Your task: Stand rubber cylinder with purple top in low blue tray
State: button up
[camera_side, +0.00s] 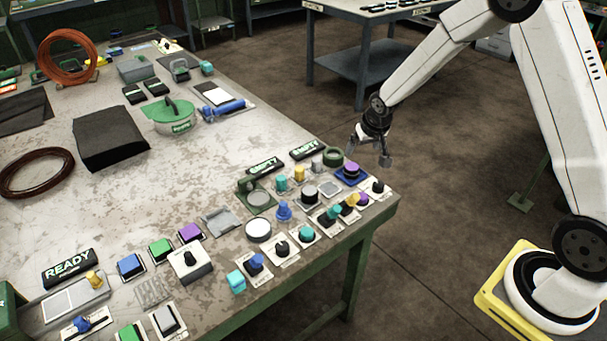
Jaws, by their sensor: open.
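A dark rubber cylinder with a purple top (352,168) stands upright at the right end of the bench. It appears to be inside the low blue tray (361,180), whose rim shows around its base. My gripper (369,157) is open and empty, fingers pointing down, just behind and to the right of the cylinder, near the bench's far edge. It looks apart from the cylinder, though its exact height is hard to tell.
Black "EMPTY" signs (309,149) lie behind. The bench (225,160) is clearer toward the middle.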

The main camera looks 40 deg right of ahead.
jog(key=s+a+r+n, duration=0.2)
jog(key=s+a, duration=0.3)
jog(key=s, duration=0.5)
jog(key=s+a+r+n+g+y, duration=0.1)
jog(key=s+a+r, duration=0.3)
jog(key=s, duration=0.6)
jog(key=shift+s+a+r+n+y, duration=0.35)
jog(key=shift+a+n, duration=0.15)
jog(key=shift+a, duration=0.55)
